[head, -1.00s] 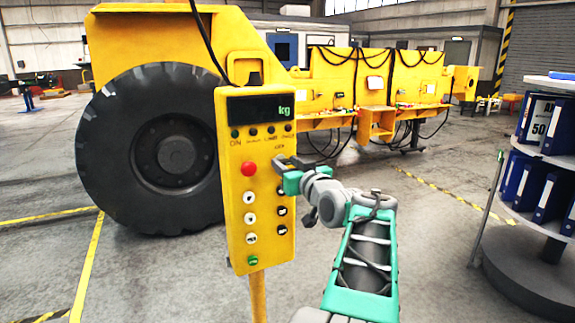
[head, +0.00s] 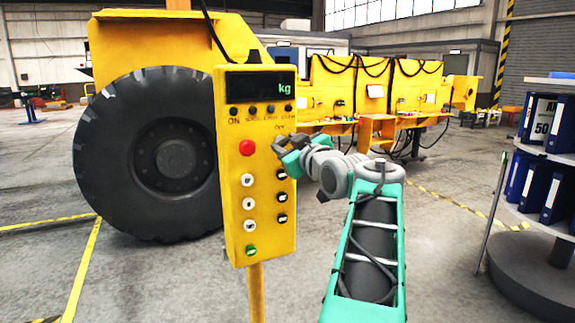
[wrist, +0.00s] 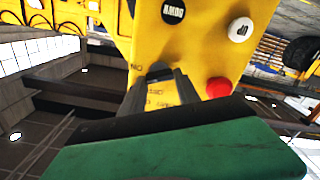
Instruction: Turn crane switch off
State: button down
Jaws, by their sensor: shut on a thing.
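A yellow crane control box (head: 258,225) stands upright on a yellow post, with a dark display (head: 262,82) showing green "kg". A red button (head: 247,147) sits on its left side, with white and black buttons below. My gripper (head: 281,147) is at the upper right of the panel, just under a small label, and its jaws are shut on the switch. The switch itself is mostly hidden behind the jaws in the head view. In the wrist view the dark fingers (wrist: 162,88) close around a small dark part on the yellow face, beside the red button (wrist: 218,87).
A large black tyre (head: 150,150) on a yellow vehicle stands behind the box to the left. A round shelf (head: 540,155) with blue binders is at the right. Open grey floor with yellow lines lies between.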

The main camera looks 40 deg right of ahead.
jog(key=n+b, duration=0.3)
jog(key=b, duration=0.1)
jog(key=f+n+b, duration=0.1)
jog(key=n+b, duration=0.2)
jog(key=b, duration=0.1)
jog(key=shift+n, duration=0.3)
jog(key=n+b, duration=0.3)
jog(key=shift+r, duration=0.1)
jog(key=shift+a+r+n+b, duration=0.1)
jog(key=shift+n+b, duration=0.8)
jog(key=shift+n, duration=0.8)
jog(key=shift+r, duration=0.1)
jog(key=c, duration=0.9)
grip_release()
